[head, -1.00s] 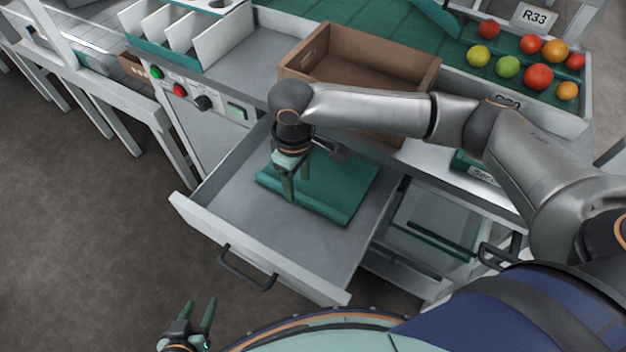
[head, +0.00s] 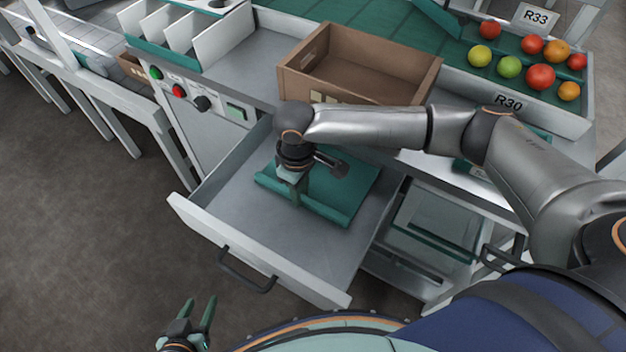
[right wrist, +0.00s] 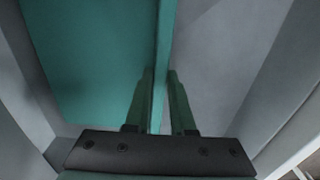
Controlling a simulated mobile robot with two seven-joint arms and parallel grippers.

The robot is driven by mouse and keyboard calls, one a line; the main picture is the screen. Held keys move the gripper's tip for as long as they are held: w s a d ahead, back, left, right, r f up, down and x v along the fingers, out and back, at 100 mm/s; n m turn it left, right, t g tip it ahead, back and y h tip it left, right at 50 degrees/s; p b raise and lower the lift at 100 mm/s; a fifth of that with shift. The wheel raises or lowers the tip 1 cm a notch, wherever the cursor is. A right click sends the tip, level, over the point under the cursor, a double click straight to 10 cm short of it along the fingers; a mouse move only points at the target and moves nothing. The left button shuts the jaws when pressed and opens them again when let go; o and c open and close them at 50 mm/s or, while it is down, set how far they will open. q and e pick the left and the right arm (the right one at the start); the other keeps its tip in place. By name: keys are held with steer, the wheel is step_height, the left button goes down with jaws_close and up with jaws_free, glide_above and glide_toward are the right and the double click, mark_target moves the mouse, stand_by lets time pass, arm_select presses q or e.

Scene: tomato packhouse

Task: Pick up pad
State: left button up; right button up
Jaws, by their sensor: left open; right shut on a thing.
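The pad is a flat teal sheet (head: 336,190) with a raised front lip, lying in the open grey drawer (head: 235,205). My right gripper (head: 297,204) points down into the drawer at the pad's left front part. In the right wrist view, its two fingers (right wrist: 160,100) stand on either side of the pad's upright edge (right wrist: 165,50), shut on it. The pad still appears to rest on the drawer floor. My left gripper (head: 199,318) is open and empty, low at the bottom of the head view, outside the drawer front.
A brown cardboard box (head: 360,70) stands on the counter behind the drawer. A tray of tomatoes labelled R30 (head: 570,118) is at the back right, and a white divided rack (head: 222,45) at the back left. The drawer's dark handle (head: 245,275) sticks out in front.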

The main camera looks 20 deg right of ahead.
jaws_close()
